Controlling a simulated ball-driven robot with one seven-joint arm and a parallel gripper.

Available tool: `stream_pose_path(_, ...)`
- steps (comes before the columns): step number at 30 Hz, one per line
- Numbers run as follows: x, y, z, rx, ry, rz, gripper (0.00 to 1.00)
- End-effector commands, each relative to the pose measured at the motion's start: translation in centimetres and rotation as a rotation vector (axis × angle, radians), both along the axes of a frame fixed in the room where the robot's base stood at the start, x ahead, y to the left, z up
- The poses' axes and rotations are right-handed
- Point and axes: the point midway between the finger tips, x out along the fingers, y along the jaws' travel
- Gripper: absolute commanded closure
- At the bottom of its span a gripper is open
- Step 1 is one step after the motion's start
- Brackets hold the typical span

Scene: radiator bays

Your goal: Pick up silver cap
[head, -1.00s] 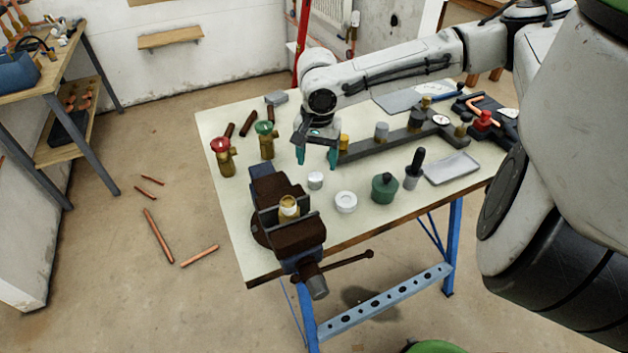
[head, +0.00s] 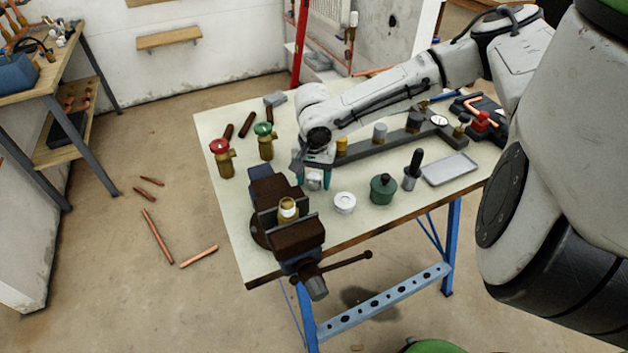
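A small silver cap (head: 314,182) stands on the pale workbench top (head: 355,230), just behind and right of the vise. My gripper (head: 313,180) points down over it, with one teal fingertip on each side of the cap. The fingers look open, with a slight gap to the cap; I cannot tell whether either touches it. The upper part of the cap is partly hidden by the gripper.
The dark vise (head: 287,220) holds a brass fitting close by. A white ring-like cap (head: 344,202), a green pot (head: 383,189) and a grey tray (head: 450,169) stand to the right. Red (head: 222,158) and green (head: 265,141) valves stand left; a fitting rail (head: 390,142) lies behind.

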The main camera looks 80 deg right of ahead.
Motion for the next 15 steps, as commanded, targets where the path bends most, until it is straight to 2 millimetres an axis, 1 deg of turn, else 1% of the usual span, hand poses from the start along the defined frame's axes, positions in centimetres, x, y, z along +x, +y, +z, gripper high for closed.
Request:
stream_pose_path(1,0.0,0.0,0.01,0.0,0.0,0.0,0.46)
stream_pose_path(2,0.0,0.01,0.02,0.0,0.0,0.0,0.49)
stream_pose_path(15,0.0,0.01,0.03,0.0,0.0,0.0,0.91)
